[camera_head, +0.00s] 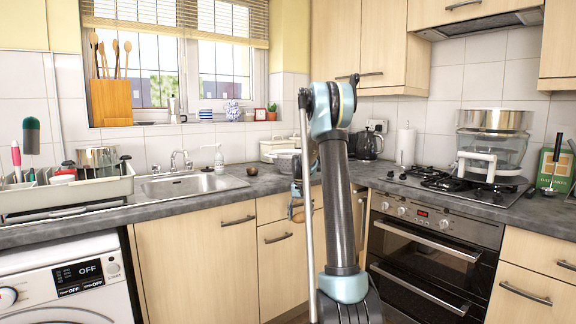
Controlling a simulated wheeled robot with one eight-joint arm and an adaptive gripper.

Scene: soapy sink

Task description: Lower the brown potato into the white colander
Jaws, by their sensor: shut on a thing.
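My gripper (297,205) shows small and partly hidden left of my arm's dark upright link, in front of the cabinet fronts just below the counter edge. It is shut on a small brown thing (296,213) that looks like the potato; its outline is unclear at this size. I cannot tell for sure which vessel is the white colander. My arm hides part of this corner.
The steel sink (190,184) and a dish rack (70,190) are to the left. The hob (450,186) with a large glass-and-steel steamer pot (492,145) is to the right. A black kettle (368,144) and paper roll (405,145) stand behind.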

